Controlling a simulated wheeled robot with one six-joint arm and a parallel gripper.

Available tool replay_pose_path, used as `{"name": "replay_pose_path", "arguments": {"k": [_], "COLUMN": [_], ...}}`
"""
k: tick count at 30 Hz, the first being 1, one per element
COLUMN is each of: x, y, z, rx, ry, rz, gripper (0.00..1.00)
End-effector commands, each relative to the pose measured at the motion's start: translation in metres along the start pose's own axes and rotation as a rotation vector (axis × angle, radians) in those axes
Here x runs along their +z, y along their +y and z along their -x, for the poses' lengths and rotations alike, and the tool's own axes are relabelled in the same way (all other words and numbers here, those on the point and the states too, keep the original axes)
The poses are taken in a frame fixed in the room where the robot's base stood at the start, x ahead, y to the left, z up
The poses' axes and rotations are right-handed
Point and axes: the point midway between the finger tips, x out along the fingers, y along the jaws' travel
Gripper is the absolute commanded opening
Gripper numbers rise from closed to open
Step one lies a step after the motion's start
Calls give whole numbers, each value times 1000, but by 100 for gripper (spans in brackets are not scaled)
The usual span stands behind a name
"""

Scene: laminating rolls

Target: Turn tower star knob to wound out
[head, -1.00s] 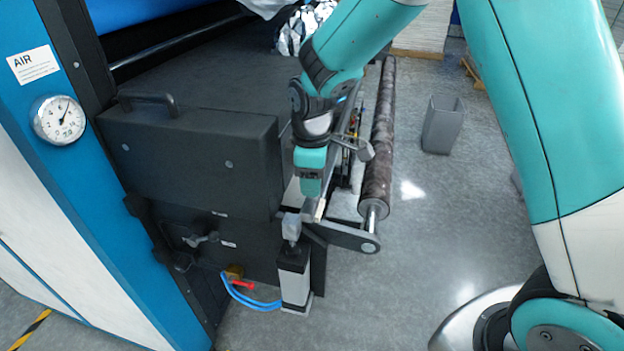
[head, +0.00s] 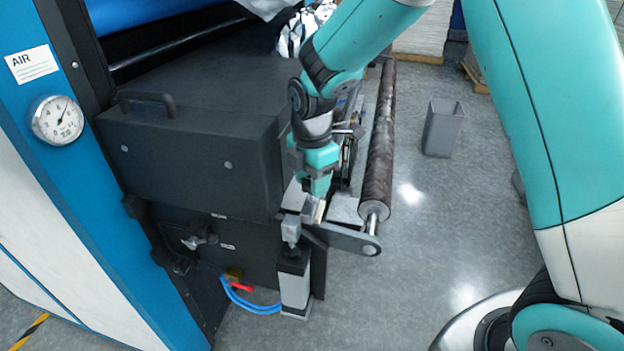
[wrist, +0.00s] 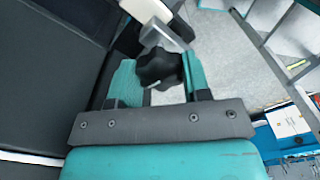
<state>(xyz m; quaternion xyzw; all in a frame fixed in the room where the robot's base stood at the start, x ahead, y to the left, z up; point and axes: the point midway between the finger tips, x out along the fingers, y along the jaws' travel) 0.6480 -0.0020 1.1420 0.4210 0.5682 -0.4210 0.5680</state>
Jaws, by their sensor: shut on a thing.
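The black star knob (wrist: 160,68) sits between my fingers in the wrist view, with a grey metal block (wrist: 165,35) just beyond it. My gripper (wrist: 160,75) is shut on the knob, with one teal finger on each side. In the head view my gripper (head: 312,195) points down at the machine's front corner, beside the grey block (head: 291,228) on top of the black-and-white post (head: 294,280). My fingers hide the knob there. How far the knob is turned cannot be told.
A black housing (head: 195,160) stands close left of my gripper. A dark roll (head: 381,150) on a bracket arm (head: 350,238) lies close right. Blue hoses (head: 245,300) run at the post's foot. A grey bin (head: 442,128) stands on open floor.

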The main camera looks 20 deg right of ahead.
Motion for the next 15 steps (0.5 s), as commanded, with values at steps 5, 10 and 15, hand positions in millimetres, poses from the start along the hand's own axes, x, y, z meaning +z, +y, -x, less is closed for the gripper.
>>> {"name": "replay_pose_path", "arguments": {"k": [5, 10, 15], "x": [-1, -1, -1], "y": [1, 1, 1], "z": [1, 1, 1], "rx": [5, 5, 4], "ry": [2, 2, 2], "rz": [49, 64, 66], "gripper": [20, 20, 20]}}
